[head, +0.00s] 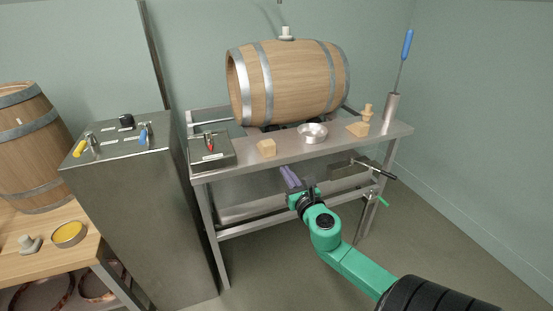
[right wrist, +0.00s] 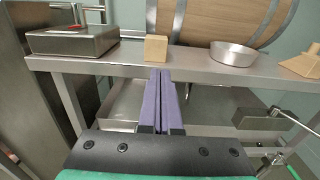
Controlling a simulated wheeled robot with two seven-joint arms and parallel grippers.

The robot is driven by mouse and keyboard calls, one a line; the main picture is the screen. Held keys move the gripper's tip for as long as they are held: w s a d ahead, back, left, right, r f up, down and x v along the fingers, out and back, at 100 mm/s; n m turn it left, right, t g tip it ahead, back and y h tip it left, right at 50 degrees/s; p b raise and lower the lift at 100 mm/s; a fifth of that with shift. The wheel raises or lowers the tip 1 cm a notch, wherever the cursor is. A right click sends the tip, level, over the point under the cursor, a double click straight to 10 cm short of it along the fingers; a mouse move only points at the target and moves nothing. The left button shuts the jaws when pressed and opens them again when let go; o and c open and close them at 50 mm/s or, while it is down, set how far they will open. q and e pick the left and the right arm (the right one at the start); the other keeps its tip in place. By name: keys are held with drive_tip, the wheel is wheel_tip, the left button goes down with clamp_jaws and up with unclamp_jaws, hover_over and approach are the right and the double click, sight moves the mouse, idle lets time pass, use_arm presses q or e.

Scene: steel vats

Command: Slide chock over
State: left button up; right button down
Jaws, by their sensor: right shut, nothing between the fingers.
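A small wooden chock (head: 266,148) stands on the front edge of the steel table (head: 240,165), left of a shallow metal bowl. A second wooden chock (head: 358,129) sits on the table to the right of the bowl. My right gripper (head: 287,172) is shut and empty, in front of the table near its front edge. In the right wrist view its purple fingers (right wrist: 161,75) lie together, and their tips appear just below the left chock (right wrist: 156,48). I cannot tell whether they touch it. My left gripper is not in view.
A wooden barrel (head: 290,80) lies on the table behind the chocks. The metal bowl (head: 312,134) stands between the chocks. A steel box (head: 212,150) with a red-marked valve is at the table's left end. A handled clamp (head: 360,168) hangs below the right side.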

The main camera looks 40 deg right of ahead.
sight(271, 152)
drive_tip(key=x, duration=0.9)
drive_tip(key=shift+w+a, duration=0.1)
drive_tip(key=shift+a, duration=0.15)
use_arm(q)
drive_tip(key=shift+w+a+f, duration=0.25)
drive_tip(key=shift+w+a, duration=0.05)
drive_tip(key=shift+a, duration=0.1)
use_arm(e)
drive_tip(key=shift+w, duration=0.1)
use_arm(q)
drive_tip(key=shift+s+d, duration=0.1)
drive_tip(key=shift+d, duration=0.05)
